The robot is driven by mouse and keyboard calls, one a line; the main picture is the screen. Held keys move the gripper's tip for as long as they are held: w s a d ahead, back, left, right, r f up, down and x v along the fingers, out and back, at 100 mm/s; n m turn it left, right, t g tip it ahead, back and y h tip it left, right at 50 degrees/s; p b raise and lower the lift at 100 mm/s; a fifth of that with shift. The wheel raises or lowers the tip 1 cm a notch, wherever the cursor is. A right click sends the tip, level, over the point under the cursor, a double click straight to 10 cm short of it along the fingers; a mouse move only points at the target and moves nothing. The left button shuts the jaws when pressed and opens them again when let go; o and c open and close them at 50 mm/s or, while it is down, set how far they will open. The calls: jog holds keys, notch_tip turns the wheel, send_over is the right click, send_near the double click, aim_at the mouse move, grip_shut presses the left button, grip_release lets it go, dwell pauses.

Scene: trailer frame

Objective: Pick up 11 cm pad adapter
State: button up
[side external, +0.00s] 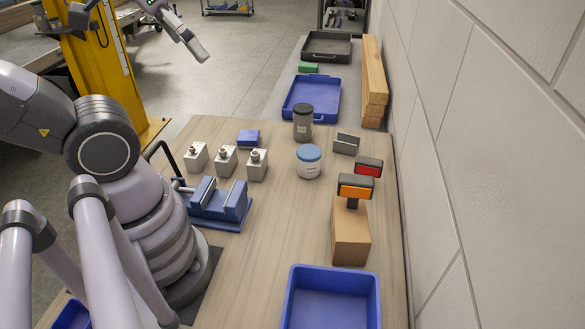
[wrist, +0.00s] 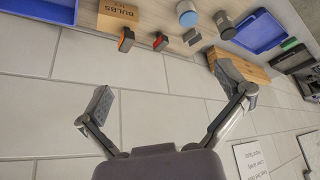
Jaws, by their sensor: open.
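Three pale grey metal blocks with short round posts on top stand in a row at the left of the bench in the side external view: a left one (side external: 196,159), a middle one (side external: 226,163) and a right one (side external: 257,167). They look like adapters, but I cannot tell which is the 11 cm pad adapter. None shows in the wrist view. My gripper (wrist: 163,80) is open and empty, its two fingers spread wide with the wall behind them. In the side external view it is partly seen at the upper left, raised and apart from the blocks.
A blue vise (side external: 218,203) stands in front of the blocks. A blue-lidded jar (side external: 308,163), dark canister (side external: 302,123), orange-topped tool (side external: 356,186), red-topped tool (side external: 369,167) and cardboard box (side external: 350,238) stand to the right. The tiled wall (side external: 490,170) borders the bench.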

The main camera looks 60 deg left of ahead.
jog(key=shift+c, duration=0.2)
dwell(0.3)
jog(key=w+d+f+n+g+h, duration=0.1)
jog(key=w+f+n+g+h, duration=0.15)
jog(key=w+n+h, duration=0.5)
jog(key=w+d+f+n+g+h, duration=0.1)
jog(key=w+f+n+h, duration=0.25)
jog(key=w, duration=0.65)
jog(key=w+a+f+n+t+h, duration=0.1)
jog(key=w+a+f+n+t, duration=0.2)
jog(key=w+a+n+t, duration=0.25)
jog(key=w+a+f+n+t+y, duration=0.3)
jog(key=a+f+n+t, duration=0.2)
jog(key=a+f+n, duration=0.5)
jog(key=w+a+f+n+t+y, duration=0.4)
jog(key=a+f+n+t, duration=0.15)
jog(key=a+f, duration=0.45)
send_near(303, 117)
jog(key=shift+n+g, duration=0.35)
jog(key=shift+n, duration=0.05)
jog(key=w, duration=0.1)
jog(key=w+a, duration=0.2)
jog(key=w, duration=0.1)
jog(key=shift+w+f, duration=0.1)
jog(key=shift+f, duration=0.3)
jog(key=shift+w+d+f, duration=0.1)
jog(key=shift+f, duration=0.25)
jog(key=x, duration=0.7)
jog(key=shift+w, duration=0.15)
